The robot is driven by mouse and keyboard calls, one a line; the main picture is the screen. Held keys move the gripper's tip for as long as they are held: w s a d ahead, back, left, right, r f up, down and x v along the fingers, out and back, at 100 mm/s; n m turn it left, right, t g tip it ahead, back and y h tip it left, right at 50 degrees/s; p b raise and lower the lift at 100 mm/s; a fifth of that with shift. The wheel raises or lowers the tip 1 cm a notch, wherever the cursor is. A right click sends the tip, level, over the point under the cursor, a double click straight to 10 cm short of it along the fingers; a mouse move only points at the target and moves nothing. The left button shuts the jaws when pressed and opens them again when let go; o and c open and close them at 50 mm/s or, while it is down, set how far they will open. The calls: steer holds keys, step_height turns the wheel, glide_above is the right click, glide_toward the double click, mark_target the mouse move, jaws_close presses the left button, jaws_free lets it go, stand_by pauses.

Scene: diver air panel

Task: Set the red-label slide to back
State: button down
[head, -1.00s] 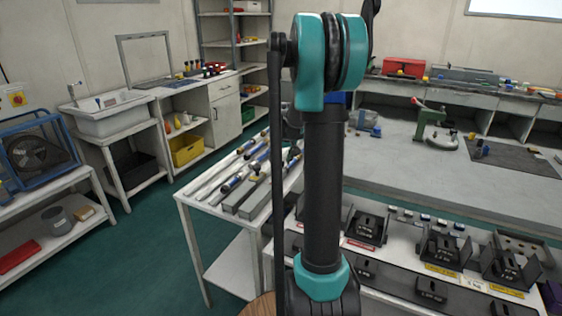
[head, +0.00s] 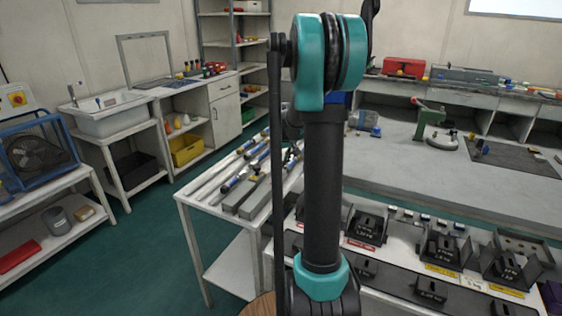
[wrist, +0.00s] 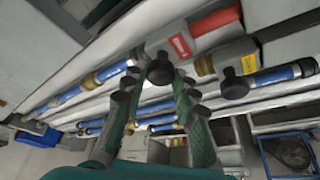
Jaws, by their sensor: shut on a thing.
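The red-label slide shows in the wrist view as a grey block with a red label (wrist: 181,45) on a pipe. It has a dark round knob (wrist: 160,68) on its near side. My gripper (wrist: 160,84) has its teal fingers closing in on that knob from both sides, and it is shut on the knob. The fingertips partly hide where they touch. In the head view my arm covers my gripper, and I cannot make out the red label on the panel.
A similar slide with a yellow label and a dark knob (wrist: 235,84) sits close on the right. Blue-sleeved pipes run alongside. In the head view the white panel table (head: 188,201) stands left of my arm; black holders (head: 440,250) stand at right.

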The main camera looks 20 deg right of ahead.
steer(key=s+a, duration=0.4)
steer(key=shift+s+a, duration=0.1)
steer(key=c, duration=1.2)
jaws_free()
steer(key=shift+a, duration=0.1)
steer(key=shift+r, duration=0.1)
steer(key=v, duration=1.1)
steer(key=shift+s+r, duration=0.25)
steer(key=shift+r, duration=0.1)
steer(key=s+a+f, duration=0.4)
steer(key=s+f, duration=0.5)
steer(key=s, duration=0.3)
steer(key=s+a+f, duration=0.4)
steer(key=s+f, duration=0.5)
steer(key=s, duration=0.3)
steer(key=shift+a+f, duration=0.15)
steer(key=shift+f, duration=0.05)
